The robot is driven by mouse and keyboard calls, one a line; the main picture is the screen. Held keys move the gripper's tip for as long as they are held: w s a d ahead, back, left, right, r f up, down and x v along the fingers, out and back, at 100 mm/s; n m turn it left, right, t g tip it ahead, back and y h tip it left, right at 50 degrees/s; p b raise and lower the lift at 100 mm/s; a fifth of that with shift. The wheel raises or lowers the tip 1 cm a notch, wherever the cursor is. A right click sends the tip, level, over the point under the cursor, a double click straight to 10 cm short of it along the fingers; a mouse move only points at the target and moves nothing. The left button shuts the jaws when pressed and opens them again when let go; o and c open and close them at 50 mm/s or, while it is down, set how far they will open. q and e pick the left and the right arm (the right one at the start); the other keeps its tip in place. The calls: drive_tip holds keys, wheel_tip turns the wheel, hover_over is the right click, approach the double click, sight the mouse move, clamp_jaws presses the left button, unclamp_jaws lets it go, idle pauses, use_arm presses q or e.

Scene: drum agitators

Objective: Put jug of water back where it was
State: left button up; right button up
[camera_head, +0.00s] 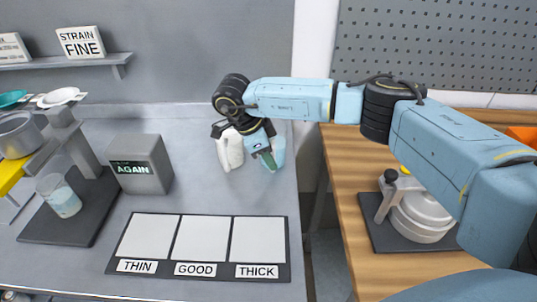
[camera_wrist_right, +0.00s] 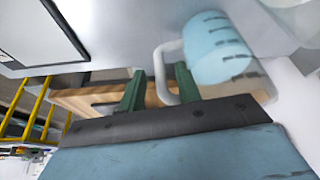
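The jug of water (camera_head: 279,147) is pale blue and stands at the right side of the grey counter, partly hidden by my right gripper (camera_head: 266,160). In the wrist view the jug (camera_wrist_right: 215,52) shows dark level marks and a white loop handle (camera_wrist_right: 160,72). The green fingers of my right gripper (camera_wrist_right: 159,90) are spread, with the handle between them. The handle lies close to the right finger, with a gap to the left one. My left gripper is not in view.
A white bottle (camera_head: 230,150) stands just left of the gripper. A grey AGAIN box (camera_head: 141,165), a stand (camera_head: 60,228) with a glass (camera_head: 59,196), and a THIN/GOOD/THICK board (camera_head: 197,270) occupy the counter. A wooden table (camera_head: 350,220) lies right, across a gap.

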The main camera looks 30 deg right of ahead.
drive_tip(key=v, duration=1.2)
